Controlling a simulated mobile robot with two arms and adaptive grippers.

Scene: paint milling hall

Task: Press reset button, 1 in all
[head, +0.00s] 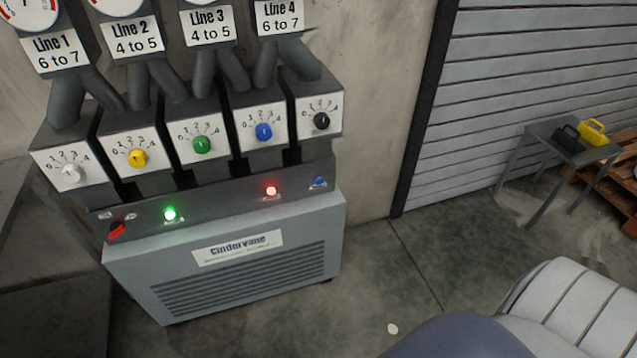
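A grey Cindervane machine (325,225) stands against the wall at left and middle. Its sloped front strip carries a small blue button (319,181) at the right end, a lit red lamp or button (271,191) left of it, and a lit green one (170,213) further left. Small labels by these are too small to read, so I cannot tell from lettering which is the reset button. Neither of my grippers is in view.
Above the strip are several dials with white, yellow, green, blue (264,132) and black knobs, with gauges and Line signs above. A small table (560,128) with a yellow and a black item stands at right, beside a wooden pallet (610,185). Floor between is mostly clear.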

